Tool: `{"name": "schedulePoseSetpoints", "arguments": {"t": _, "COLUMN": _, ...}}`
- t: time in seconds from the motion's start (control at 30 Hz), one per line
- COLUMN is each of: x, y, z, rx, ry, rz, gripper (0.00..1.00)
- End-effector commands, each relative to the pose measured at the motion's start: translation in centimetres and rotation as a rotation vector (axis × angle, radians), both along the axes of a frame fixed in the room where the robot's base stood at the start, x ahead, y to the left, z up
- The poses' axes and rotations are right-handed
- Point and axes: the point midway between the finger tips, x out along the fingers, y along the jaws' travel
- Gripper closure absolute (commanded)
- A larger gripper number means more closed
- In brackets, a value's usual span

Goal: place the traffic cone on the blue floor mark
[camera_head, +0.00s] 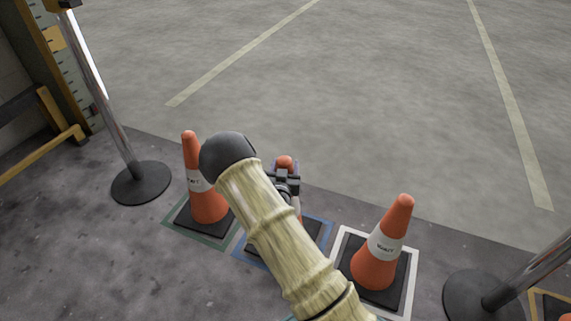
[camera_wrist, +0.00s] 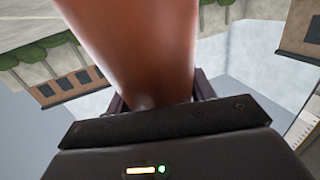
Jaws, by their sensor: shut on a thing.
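A traffic cone (camera_head: 285,162) shows behind my arm in the head view, its orange top above my gripper (camera_head: 288,183). My gripper is shut on this cone, whose orange body (camera_wrist: 135,45) fills the middle of the wrist view. The cone's dark base (camera_head: 312,232) is over the blue floor mark (camera_head: 328,236), partly hidden by my arm. The blue outline shows on both sides of the arm. I cannot tell whether the base touches the floor.
Another cone (camera_head: 205,190) stands in a green mark (camera_head: 180,229) to the left. A third cone (camera_head: 380,252) stands in a white mark (camera_head: 408,291) to the right. Metal posts with round black bases stand at left (camera_head: 140,183) and right (camera_head: 480,298). Open floor lies beyond.

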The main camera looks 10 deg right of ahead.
Motion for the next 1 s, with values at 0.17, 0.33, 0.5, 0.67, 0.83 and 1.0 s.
{"name": "schedulePoseSetpoints", "arguments": {"t": 0.17, "x": 0.18, "y": -0.03, "z": -0.96, "rx": -0.001, "ry": -0.014, "rz": 0.000, "gripper": 1.00}}
{"name": "schedulePoseSetpoints", "arguments": {"t": 0.33, "x": 0.17, "y": -0.03, "z": -0.85, "rx": -0.001, "ry": -0.014, "rz": 0.000, "gripper": 1.00}}
{"name": "schedulePoseSetpoints", "arguments": {"t": 0.5, "x": 0.17, "y": -0.04, "z": -1.09, "rx": 0.000, "ry": -0.013, "rz": 0.000, "gripper": 1.00}}
{"name": "schedulePoseSetpoints", "arguments": {"t": 0.67, "x": 0.04, "y": 0.00, "z": -1.41, "rx": 0.000, "ry": -0.002, "rz": 0.000, "gripper": 0.24}}
{"name": "schedulePoseSetpoints", "arguments": {"t": 0.83, "x": 0.04, "y": 0.00, "z": -1.41, "rx": 0.000, "ry": -0.002, "rz": 0.000, "gripper": 0.24}}
{"name": "schedulePoseSetpoints", "arguments": {"t": 1.0, "x": -0.24, "y": 0.13, "z": -1.18, "rx": 0.001, "ry": -0.001, "rz": 0.001, "gripper": 0.24}}
